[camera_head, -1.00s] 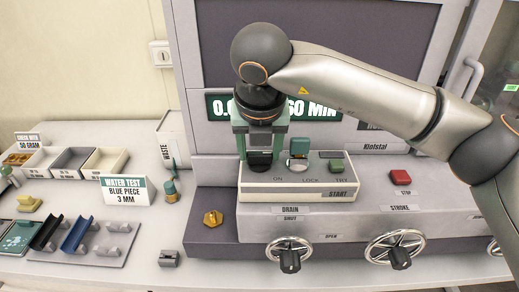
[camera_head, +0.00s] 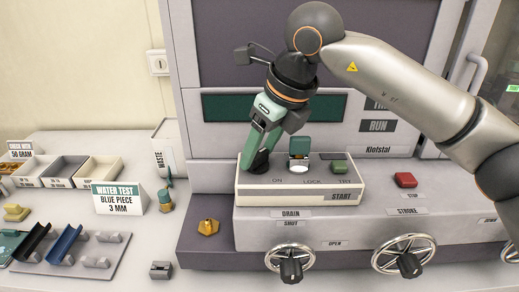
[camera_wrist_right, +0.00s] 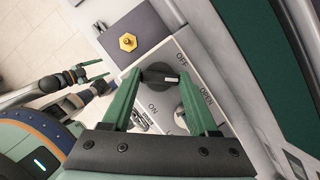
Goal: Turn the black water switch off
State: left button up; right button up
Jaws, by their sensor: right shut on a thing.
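The black water switch (camera_head: 261,161) is a round knob on the left end of the white control panel (camera_head: 345,197), above the word ON. In the right wrist view the knob (camera_wrist_right: 158,77) has a raised grip bar with a pale mark, near the word OFF. My right gripper (camera_head: 256,158) is tilted, its green fingers shut on the knob's grip bar, partly hiding it in the head view. My left gripper (camera_wrist_right: 100,70) shows at the left of the right wrist view, with its green fingers apart and empty.
A green flip cover (camera_head: 300,143) and a green start button (camera_head: 339,167) are right of the switch. A red stop button (camera_head: 405,180) is farther right. Handwheels (camera_head: 404,255) line the front. A yellow knob (camera_head: 208,227) and a waste box (camera_head: 165,147) are left.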

jog(key=n, duration=0.1)
jog(key=n+g+p, duration=0.1)
jog(key=n, duration=0.1)
jog(key=shift+w+r+n+y, duration=0.1)
jog(key=shift+r+n+y, duration=0.1)
jog(key=shift+n+y, duration=0.15)
jog(key=n+p, duration=0.1)
jog(key=n, duration=0.1)
jog(key=n+g+p, duration=0.1)
jog(key=n+p, duration=0.1)
jog(key=shift+w+g+y, duration=0.15)
jog(key=shift+g+y, duration=0.1)
jog(key=shift+g, duration=0.05)
jog(key=shift+f+n, duration=0.15)
jog(key=shift+n, duration=0.2)
jog(key=o, duration=1.4)
jog(key=shift+d, duration=0.1)
jog(key=v, duration=1.2)
jog(key=shift+w+r+b, duration=0.1)
jog(key=shift+r+b, duration=0.2)
